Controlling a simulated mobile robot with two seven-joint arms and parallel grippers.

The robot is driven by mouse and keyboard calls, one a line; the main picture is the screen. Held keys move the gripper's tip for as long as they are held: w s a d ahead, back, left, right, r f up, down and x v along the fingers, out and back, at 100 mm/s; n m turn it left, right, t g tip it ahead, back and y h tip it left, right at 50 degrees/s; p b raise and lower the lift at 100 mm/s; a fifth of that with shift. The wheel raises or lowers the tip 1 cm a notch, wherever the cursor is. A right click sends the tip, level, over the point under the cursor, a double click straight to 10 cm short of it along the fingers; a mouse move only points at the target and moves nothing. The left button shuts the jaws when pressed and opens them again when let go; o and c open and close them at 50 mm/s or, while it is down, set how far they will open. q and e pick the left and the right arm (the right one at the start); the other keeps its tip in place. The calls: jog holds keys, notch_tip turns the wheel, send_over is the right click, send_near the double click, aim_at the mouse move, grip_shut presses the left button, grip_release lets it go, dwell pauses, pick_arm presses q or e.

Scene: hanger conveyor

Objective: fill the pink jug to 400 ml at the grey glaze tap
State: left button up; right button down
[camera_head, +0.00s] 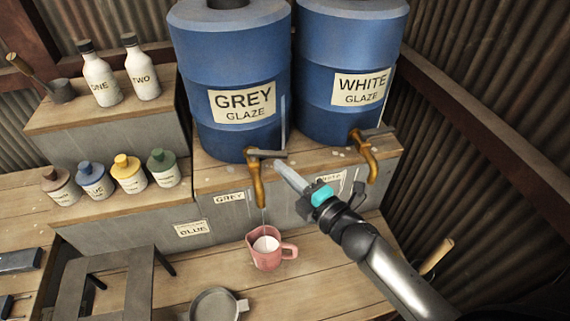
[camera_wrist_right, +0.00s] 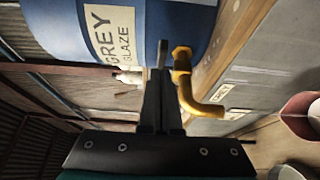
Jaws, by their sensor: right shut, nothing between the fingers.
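The pink jug (camera_head: 260,260) stands upright on the bench below the grey glaze tap (camera_head: 258,182). Pale liquid (camera_head: 266,244) shows inside it; I cannot read a level mark. A thin pale stream (camera_head: 264,216) runs from the spout towards the jug. The tap's lever (camera_head: 266,153) points right. My right gripper (camera_head: 280,168) is shut and empty, with its tips close by the lever; I cannot tell whether they touch. In the right wrist view the fingers (camera_wrist_right: 160,85) are beside the brass tap (camera_wrist_right: 186,85), and part of the jug (camera_wrist_right: 302,110) shows at the right edge.
The grey glaze drum (camera_head: 230,70) and white glaze drum (camera_head: 350,60) stand side by side, the latter with its own tap (camera_head: 366,160). A pan (camera_head: 213,305) and a stool (camera_head: 105,285) are near the jug. Several bottles (camera_head: 128,172) stand at the left.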

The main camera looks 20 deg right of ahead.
aim_at(283, 158)
jog(key=shift+w+d, duration=0.25)
jog(key=shift+w, duration=0.25)
jog(key=shift+w+d+n+g+y, duration=0.25)
jog(key=shift+n+y, duration=0.15)
jog(key=shift+y, duration=0.2)
jog(key=shift+w+d+n+g+y, duration=0.2)
jog(key=shift+n+y, duration=0.2)
jog(key=shift+y, duration=0.2)
jog(key=shift+w+d+n+g+y+b, duration=0.25)
jog(key=shift+d+n+g+y+b, duration=0.1)
jog(key=shift+n+y+b, duration=0.3)
jog(key=shift+w+d+y, duration=0.35)
jog(key=shift+w, duration=0.1)
